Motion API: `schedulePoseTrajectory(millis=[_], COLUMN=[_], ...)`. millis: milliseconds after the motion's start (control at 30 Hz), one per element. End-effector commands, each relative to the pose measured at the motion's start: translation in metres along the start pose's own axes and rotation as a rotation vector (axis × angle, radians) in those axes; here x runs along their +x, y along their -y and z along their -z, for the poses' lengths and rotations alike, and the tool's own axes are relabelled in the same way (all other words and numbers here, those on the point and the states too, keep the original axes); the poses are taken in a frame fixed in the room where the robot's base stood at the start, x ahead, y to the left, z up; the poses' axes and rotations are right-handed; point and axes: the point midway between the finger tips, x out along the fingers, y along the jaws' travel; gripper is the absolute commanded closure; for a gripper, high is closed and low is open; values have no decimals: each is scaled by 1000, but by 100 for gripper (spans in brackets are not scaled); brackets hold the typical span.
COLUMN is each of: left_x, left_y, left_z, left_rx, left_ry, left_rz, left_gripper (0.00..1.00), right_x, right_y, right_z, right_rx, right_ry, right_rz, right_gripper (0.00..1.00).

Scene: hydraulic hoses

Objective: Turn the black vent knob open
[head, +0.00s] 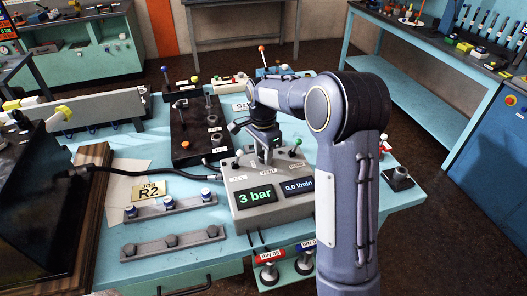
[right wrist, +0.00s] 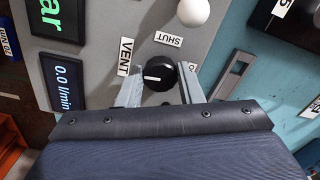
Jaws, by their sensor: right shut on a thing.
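The black vent knob (right wrist: 160,73) is round, on a grey panel, with a white pointer mark toward the left in the right wrist view. A VENT label (right wrist: 125,57) is left of it and a SHUT label (right wrist: 169,39) above it; another label at its right is mostly hidden by a finger. My right gripper (right wrist: 163,84) is shut on the knob, one finger on each side. In the head view the right gripper (head: 267,158) points down onto the grey test unit (head: 275,213) and hides the knob. My left gripper is not in view.
The unit's displays read 3 bar (head: 255,196) and 0.0 l/min (head: 299,187). A white ball knob (right wrist: 193,12) is near the gripper. A black hose (head: 135,172) enters from the left. A black block (head: 195,130) and fitting racks (head: 170,207) stand on the turquoise table.

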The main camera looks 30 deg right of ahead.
Motion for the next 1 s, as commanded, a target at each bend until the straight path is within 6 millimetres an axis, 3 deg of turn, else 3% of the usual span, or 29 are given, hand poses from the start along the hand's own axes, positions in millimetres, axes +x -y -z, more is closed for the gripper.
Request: schedulePoseTrajectory(millis=[767, 800, 933, 1000], left_x=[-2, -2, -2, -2], left_y=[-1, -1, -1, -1], left_z=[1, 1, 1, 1], left_rx=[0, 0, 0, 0], left_ry=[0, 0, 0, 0], left_rz=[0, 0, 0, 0], left_gripper=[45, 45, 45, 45], right_x=[-1, -1, -1, -1], right_y=[1, 1, 1, 1], right_z=[1, 1, 1, 1], right_rx=[107, 107, 106, 105], right_ry=[-1, -1, -1, -1], right_rz=[4, 4, 3, 2], right_gripper=[89, 64, 47, 45])
